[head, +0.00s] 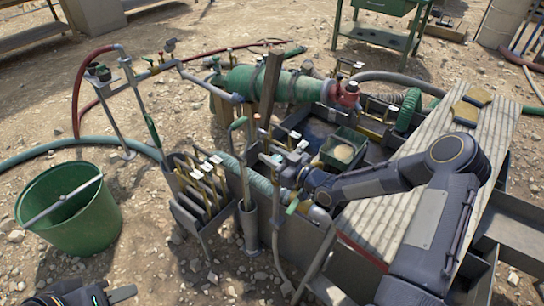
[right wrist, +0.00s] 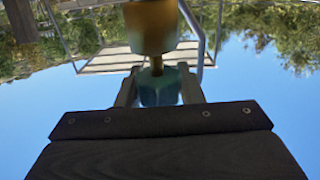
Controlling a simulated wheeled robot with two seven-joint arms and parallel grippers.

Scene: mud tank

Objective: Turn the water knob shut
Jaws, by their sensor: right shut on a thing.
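The water knob is a teal block (right wrist: 160,92) in the right wrist view, below a blurred brass fitting (right wrist: 151,27). The fingers of my right gripper (head: 291,200) are on both sides of the knob and shut on it. In the head view the right arm reaches in from the lower right to the pipework at the middle of the tank; the hand and pipes largely hide the knob there. My left gripper (head: 119,294) is at the bottom left edge, partly cut off, apart from everything; its opening is unclear.
A green bucket (head: 71,212) stands on stony ground at the left. A corrugated board (head: 407,205) lies over the tank's right part, under my right arm. Hoses (head: 45,151) run across the ground.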

